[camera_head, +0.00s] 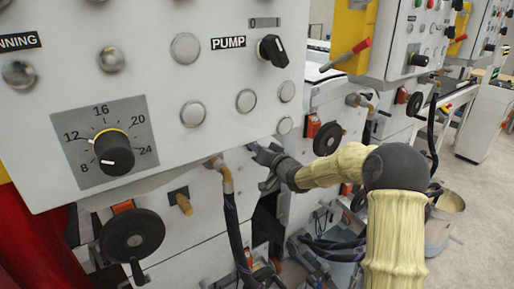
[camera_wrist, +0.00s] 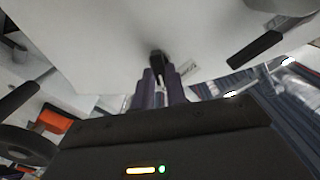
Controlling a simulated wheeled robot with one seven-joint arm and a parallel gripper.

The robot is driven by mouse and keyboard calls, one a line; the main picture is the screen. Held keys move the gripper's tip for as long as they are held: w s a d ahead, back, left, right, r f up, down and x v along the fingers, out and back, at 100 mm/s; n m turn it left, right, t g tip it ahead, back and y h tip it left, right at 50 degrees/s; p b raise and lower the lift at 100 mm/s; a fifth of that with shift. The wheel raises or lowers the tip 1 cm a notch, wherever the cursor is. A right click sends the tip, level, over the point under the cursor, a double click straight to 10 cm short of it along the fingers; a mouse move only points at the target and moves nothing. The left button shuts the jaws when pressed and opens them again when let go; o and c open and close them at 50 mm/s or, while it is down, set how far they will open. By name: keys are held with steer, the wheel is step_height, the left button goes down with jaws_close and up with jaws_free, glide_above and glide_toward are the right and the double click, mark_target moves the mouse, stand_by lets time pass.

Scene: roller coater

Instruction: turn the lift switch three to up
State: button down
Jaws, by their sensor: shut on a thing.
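My gripper (camera_head: 264,156) reaches to the machine side just below the right part of the large white control panel. In the wrist view its two dark fingers (camera_wrist: 161,78) are shut on a small black switch knob (camera_wrist: 158,59) that sticks out from a pale panel surface. The knob's label and marks cannot be read, so I cannot tell its number or its position. In the head view the gripped knob is hidden behind the gripper and the panel.
The white control panel (camera_head: 150,185) fills the left, with a black dial (camera_head: 114,153) and a black PUMP selector (camera_head: 272,50). A black handwheel (camera_head: 131,235) sits below. A bucket (camera_head: 443,215) stands right of my arm. A dark handle (camera_wrist: 254,49) shows in the wrist view.

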steer(key=c, duration=1.4)
jaws_free()
steer(key=shift+c, duration=0.2)
steer(key=b+v, duration=0.5)
steer(key=v, duration=1.2)
steer(key=shift+d, duration=0.2)
steer(key=shift+s, duration=0.15)
